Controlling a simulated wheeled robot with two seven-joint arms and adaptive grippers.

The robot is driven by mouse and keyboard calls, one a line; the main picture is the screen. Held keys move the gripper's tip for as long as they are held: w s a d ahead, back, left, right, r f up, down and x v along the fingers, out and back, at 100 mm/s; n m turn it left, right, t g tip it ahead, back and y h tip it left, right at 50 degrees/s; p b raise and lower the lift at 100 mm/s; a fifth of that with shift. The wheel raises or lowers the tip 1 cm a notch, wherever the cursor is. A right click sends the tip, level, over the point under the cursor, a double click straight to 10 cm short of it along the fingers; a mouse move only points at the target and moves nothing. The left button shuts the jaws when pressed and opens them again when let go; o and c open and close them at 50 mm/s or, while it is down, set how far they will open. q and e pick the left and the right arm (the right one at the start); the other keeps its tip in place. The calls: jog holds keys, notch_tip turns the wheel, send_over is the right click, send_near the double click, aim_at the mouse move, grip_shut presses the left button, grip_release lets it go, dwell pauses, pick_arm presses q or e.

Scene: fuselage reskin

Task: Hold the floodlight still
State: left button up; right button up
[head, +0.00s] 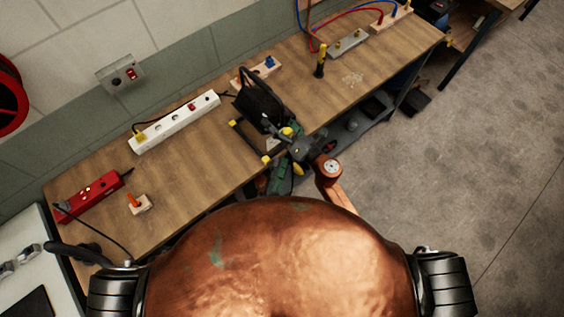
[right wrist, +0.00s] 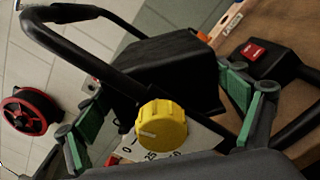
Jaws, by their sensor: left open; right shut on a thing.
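The floodlight (head: 262,103) is a black box-shaped lamp on a dark stand with yellow feet. In the right wrist view the floodlight (right wrist: 165,75) sits between green-padded fingers, with a black tubular handle at upper left and a yellow dial knob (right wrist: 161,124) in front. The exact contact of the pads is partly hidden. My left gripper (head: 279,179) is lower, just off the table's front edge, open and apparently empty.
The wooden table (head: 190,165) carries a white power strip (head: 174,122), a red power strip (head: 88,196), a block with an orange peg (head: 138,203) and a yellow-black tool (head: 320,62). A shelf lies under the table. The floor (head: 450,170) at right is open.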

pick_arm(q)
jog(key=a+m+g, duration=0.1)
jog(key=m+g+h, duration=0.4)
send_near(290, 136)
jog(key=x, duration=0.7)
jog(key=r+x, duration=0.1)
jog(key=x, duration=0.3)
jog(key=shift+a, duration=0.35)
jog(key=shift+w+f+n, duration=0.1)
jog(key=shift+f+n, duration=0.15)
jog(key=shift+n, duration=0.05)
jog(key=shift+t, duration=0.5)
jog(key=s+a+f+g, duration=0.1)
jog(key=s+a+f, duration=0.2)
jog(key=s+a, duration=0.4)
jog(key=shift+s+a+f, duration=0.2)
jog(key=shift+s+f, duration=0.2)
jog(key=shift+s, duration=1.1)
